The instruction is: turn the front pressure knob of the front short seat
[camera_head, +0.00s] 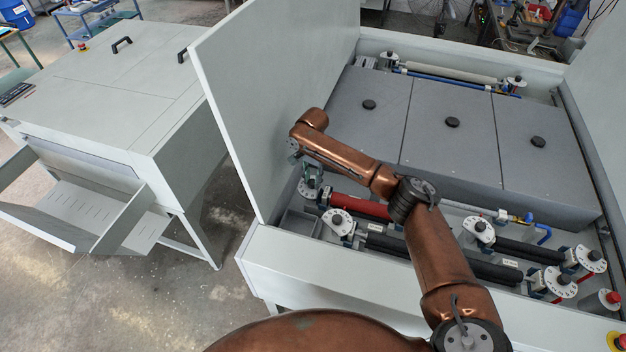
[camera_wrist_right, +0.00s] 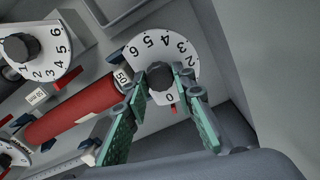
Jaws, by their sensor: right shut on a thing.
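My right gripper (camera_wrist_right: 160,83) is shut on a black knob (camera_wrist_right: 160,75). The knob stands in the middle of a white numbered dial (camera_wrist_right: 135,50), at the end of a red roller (camera_wrist_right: 75,110). In the head view this dial (camera_head: 309,190) is at the left end of the red roller (camera_head: 358,206), inside the machine near its left wall. My right arm reaches over from the bottom right, and its gripper there is mostly hidden by the wrist. My left gripper is not in view.
A second dial with a black knob (camera_head: 338,222) sits just in front, at the end of a black roller. More dials (camera_head: 478,230) stand to the right. Grey covers (camera_head: 450,125) lie behind the rollers. The raised lid (camera_head: 270,90) stands close at the left.

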